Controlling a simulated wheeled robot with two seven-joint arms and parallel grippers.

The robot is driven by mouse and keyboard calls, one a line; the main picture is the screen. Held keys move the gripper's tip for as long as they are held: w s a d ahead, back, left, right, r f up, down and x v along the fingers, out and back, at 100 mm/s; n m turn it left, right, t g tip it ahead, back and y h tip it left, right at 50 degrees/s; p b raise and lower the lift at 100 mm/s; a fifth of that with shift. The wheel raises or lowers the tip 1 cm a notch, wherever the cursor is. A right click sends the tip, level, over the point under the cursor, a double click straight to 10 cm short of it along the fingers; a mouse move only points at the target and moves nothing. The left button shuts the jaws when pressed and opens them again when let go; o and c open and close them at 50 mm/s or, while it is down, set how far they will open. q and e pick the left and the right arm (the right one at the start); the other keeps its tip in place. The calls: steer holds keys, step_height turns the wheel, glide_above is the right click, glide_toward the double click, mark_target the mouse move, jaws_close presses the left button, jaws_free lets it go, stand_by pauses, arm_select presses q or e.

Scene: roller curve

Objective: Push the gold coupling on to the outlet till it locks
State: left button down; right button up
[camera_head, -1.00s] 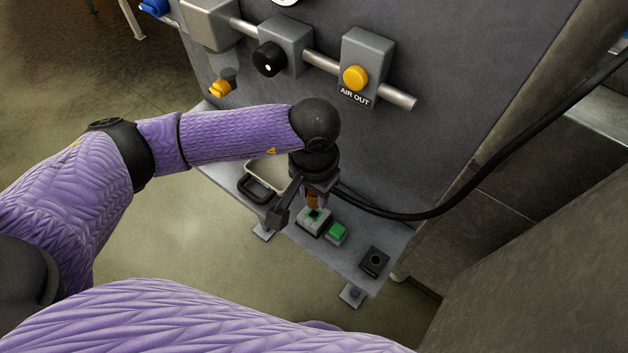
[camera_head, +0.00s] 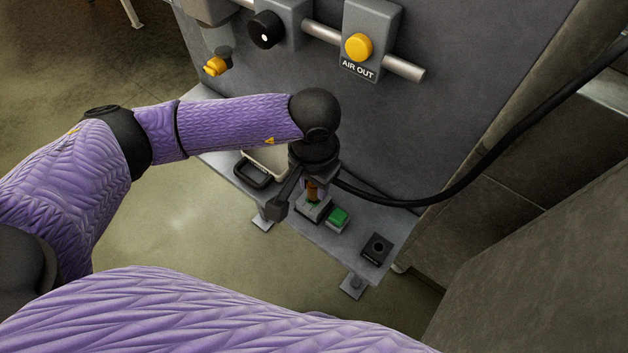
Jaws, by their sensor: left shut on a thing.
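My left gripper (camera_head: 308,192) points down over the shelf. It is shut on a small copper-brown piece, apparently the gold coupling (camera_head: 312,189), mostly hidden by the fingers and wrist. The black hose (camera_head: 470,186) runs from behind the gripper to the upper right. Below the piece stands a grey block (camera_head: 314,210) with green on top; I cannot tell whether they touch. My right gripper is not in view.
The shelf (camera_head: 340,243) also holds a pale tray (camera_head: 268,160) with a dark handle, a green button block (camera_head: 338,217) and a dark socket block (camera_head: 377,248). A yellow knob (camera_head: 358,47), a black knob (camera_head: 266,29) and a yellow valve (camera_head: 215,66) sit on the panel (camera_head: 450,90).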

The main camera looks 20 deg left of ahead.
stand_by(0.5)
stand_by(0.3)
arm_select(q)
steer(key=shift+f+b, duration=0.85)
steer(key=shift+b, duration=0.2)
steer(key=shift+c, duration=1.5)
jaws_free()
step_height(320, 180, up, 10)
steer(key=shift+p, duration=0.5)
steer(key=shift+s, duration=0.1)
